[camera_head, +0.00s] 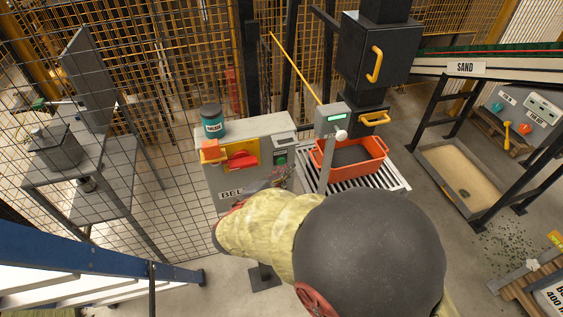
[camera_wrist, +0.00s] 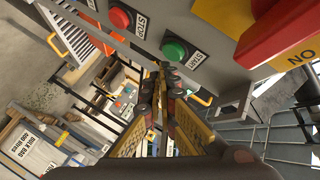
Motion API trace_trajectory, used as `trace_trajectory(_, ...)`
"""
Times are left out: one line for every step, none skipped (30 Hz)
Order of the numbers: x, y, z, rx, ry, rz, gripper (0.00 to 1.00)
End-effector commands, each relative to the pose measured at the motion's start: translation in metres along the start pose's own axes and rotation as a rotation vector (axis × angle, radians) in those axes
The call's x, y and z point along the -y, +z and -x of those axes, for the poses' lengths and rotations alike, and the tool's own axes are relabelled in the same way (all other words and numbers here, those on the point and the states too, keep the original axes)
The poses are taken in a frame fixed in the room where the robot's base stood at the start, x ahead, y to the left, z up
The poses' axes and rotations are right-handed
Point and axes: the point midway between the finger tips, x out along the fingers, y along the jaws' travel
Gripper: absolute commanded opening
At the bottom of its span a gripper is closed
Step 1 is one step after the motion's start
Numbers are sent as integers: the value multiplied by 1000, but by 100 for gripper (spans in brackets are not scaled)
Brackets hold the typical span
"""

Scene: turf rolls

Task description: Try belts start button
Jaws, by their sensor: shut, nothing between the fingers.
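The belts control box (camera_head: 222,182) is a grey cabinet, its label partly hidden by my arm. Its green start button (camera_head: 281,161) is on the right of the front. In the wrist view the green button (camera_wrist: 174,50) sits beside a START label, with the red stop button (camera_wrist: 120,17) to its upper left. My gripper (camera_wrist: 162,72) is shut and empty, its fingertips right by the lower edge of the green button. I cannot tell whether they touch it. In the head view my gripper (camera_head: 284,174) is small and partly hidden by my arm.
A red switch handle (camera_head: 241,160) on a yellow plate is left of the buttons; in the wrist view the handle (camera_wrist: 285,25) looms at upper right. A teal-labelled jar (camera_head: 212,122) stands on the box. A post and orange crate (camera_head: 376,163) are just right.

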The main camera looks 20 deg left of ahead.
Motion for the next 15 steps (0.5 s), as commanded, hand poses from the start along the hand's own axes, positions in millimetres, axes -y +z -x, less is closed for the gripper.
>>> trace_trajectory(0,0,0,0,0,0,0)
trace_trajectory(0,0,0,0,0,0,0)
trace_trajectory(0,0,0,0,0,0,0)
trace_trajectory(0,0,0,0,0,0,0)
trace_trajectory(0,0,0,0,0,0,0)
trace_trajectory(0,0,0,0,0,0,0)
trace_trajectory(0,0,0,0,0,0,0)
trace_trajectory(-1,0,1,0,0,1,0)
trace_trajectory(-1,-1,1,1,0,1,0)
trace_trajectory(-1,-1,2,1,0,1,0)
trace_trajectory(-2,-2,3,1,0,1,0)
trace_trajectory(-4,-4,6,1,0,2,0)
trace_trajectory(-5,-5,8,1,0,2,0)
trace_trajectory(-6,-6,10,1,0,2,0)
trace_trajectory(-8,-8,12,2,0,3,0)
